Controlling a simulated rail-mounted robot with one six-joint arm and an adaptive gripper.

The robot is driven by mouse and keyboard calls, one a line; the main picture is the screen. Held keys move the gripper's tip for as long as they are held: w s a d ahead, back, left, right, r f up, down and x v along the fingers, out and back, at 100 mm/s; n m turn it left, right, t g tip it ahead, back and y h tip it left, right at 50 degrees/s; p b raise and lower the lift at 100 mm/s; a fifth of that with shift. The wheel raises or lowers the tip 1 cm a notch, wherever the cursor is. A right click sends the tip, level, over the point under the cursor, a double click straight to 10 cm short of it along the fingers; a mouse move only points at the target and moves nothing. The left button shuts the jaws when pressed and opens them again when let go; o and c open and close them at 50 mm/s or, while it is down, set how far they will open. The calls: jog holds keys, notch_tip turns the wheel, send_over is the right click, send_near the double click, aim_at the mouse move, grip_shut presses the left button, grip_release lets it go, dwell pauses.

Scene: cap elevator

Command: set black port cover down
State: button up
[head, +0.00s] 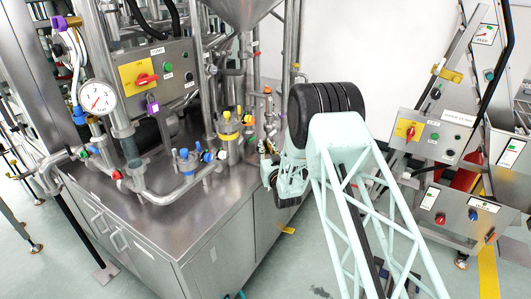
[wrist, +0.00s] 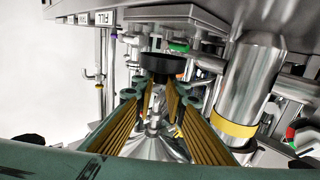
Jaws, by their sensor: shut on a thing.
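The black port cover (wrist: 163,65) is a dark round disc between the tips of my gripper (wrist: 161,86) in the wrist view. The two green fingers with tan ribbed pads are shut on it, and it is held off at their far end. In the head view my arm's wrist hides most of the gripper and I cannot make out the cover. What lies directly beyond the cover is partly hidden by it.
Steel pipes and valves crowd the steel cabinet top (head: 150,222) in the head view. A pressure gauge (head: 97,97) and a control box (head: 155,74) stand at left. In the wrist view a thick steel cylinder (wrist: 246,85) with a yellow band is close on the right.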

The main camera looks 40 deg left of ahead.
jog(key=shift+f+b, duration=0.4)
jog(key=shift+f, duration=1.25)
jog(key=shift+f+b, duration=0.35)
jog(key=o, duration=0.7)
jog(key=shift+o, duration=0.2)
jog(key=shift+r, duration=0.2)
jog(key=shift+r+p, duration=0.15)
jog(key=shift+p, duration=0.2)
jog(key=shift+s+d, duration=0.1)
jog(key=shift+d, duration=0.05)
jog(key=p+v, duration=0.1)
jog(key=v, duration=1)
jog(key=shift+s+d+p, duration=0.2)
jog(key=shift+d+p, duration=0.1)
jog(key=shift+p, duration=0.05)
